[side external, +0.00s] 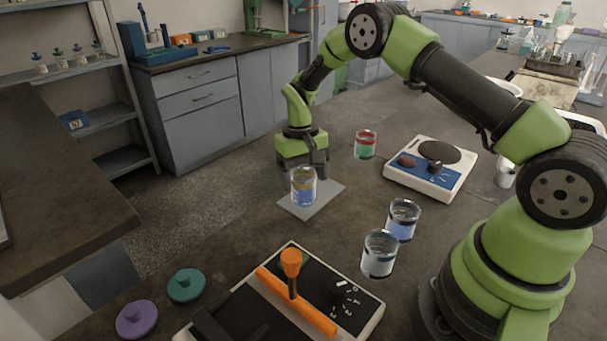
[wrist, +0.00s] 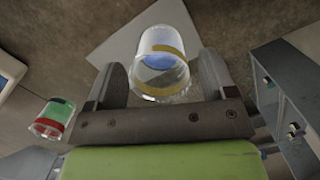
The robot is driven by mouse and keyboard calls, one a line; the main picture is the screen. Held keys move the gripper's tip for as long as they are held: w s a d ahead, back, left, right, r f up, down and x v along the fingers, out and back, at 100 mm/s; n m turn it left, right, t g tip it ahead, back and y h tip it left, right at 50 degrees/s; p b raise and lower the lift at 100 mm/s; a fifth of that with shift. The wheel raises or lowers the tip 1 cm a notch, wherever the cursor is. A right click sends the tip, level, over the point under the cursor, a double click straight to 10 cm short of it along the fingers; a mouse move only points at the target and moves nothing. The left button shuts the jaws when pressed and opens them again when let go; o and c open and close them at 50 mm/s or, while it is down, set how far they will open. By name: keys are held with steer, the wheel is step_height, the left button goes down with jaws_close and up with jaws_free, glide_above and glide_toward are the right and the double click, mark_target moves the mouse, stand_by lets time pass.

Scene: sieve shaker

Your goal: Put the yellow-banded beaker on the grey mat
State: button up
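The beaker with the yellow band (side external: 303,190) and blue contents stands upright over the grey mat (side external: 325,200), apparently resting on it. In the wrist view the beaker (wrist: 162,62) lies between the two fingers, with the grey mat (wrist: 112,48) beyond it. My gripper (side external: 304,172) is low beside the beaker. In the wrist view my gripper (wrist: 163,75) has its fingers apart, one on each side of the beaker, with narrow gaps showing. The beaker's contact with the mat is partly hidden.
A red-banded beaker with green contents (side external: 365,145) stands behind, near a white balance (side external: 432,168). A blue-filled beaker (side external: 403,219) and a clear beaker (side external: 380,254) stand at right front. The shaker base with an orange handle (side external: 295,300) is in front.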

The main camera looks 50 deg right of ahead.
step_height(320, 180, up, 22)
steer(key=s+a+f+t, duration=0.1)
steer(key=s+a+t, duration=0.1)
steer(key=s, duration=0.1)
steer(key=s+a+r+t, duration=0.2)
steer(key=s+t, duration=0.1)
steer(key=s, duration=0.7)
steer(key=s+a+r+t+y, duration=0.1)
steer(key=s+a+r+t, duration=0.2)
steer(key=s, duration=0.7)
steer(key=shift+a+t, duration=0.3)
steer(key=shift+a, duration=0.05)
steer(key=shift+s+r, duration=0.1)
